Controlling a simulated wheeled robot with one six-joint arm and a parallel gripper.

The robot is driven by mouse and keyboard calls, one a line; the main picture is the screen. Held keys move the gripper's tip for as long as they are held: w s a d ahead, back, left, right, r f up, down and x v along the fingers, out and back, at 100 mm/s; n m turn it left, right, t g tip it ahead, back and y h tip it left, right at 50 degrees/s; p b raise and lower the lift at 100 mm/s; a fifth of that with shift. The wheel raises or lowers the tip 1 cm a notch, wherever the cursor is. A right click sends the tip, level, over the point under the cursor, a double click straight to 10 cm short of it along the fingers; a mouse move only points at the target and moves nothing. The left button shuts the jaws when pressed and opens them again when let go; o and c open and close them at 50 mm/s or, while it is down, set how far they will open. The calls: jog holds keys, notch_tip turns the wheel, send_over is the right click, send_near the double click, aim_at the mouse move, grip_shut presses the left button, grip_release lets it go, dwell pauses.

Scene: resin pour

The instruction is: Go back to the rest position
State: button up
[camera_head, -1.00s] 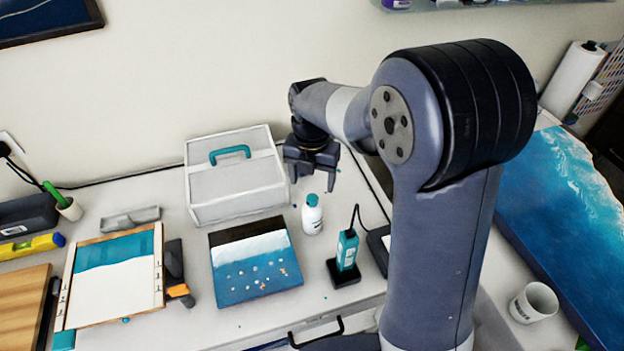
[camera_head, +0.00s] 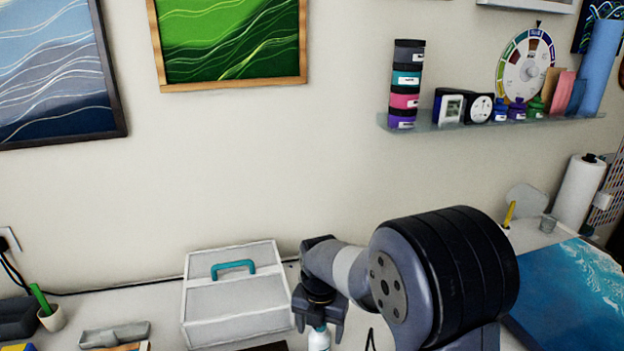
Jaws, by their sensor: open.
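My gripper (camera_head: 320,318) hangs pointing down at the lower middle of the view, in front of the wall and just right of the white box. Its jaws are open, with a gap between the two fingers. A white bottle (camera_head: 319,341) shows below and behind the fingers at the bottom edge; most of it is out of view. I cannot tell from this angle how far the fingers are from it. My arm runs from the gripper to the right, its large dark joint at the lower right.
A white box (camera_head: 232,302) with a teal handle stands left of my gripper. A blue resin panel (camera_head: 570,290) lies at the right, near a paper roll (camera_head: 580,195). A shelf (camera_head: 450,125) with jars is on the wall above. The wall between is clear.

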jog(key=shift+f+b, duration=0.75)
jog(key=shift+f, duration=0.75)
jog(key=shift+r, duration=0.25)
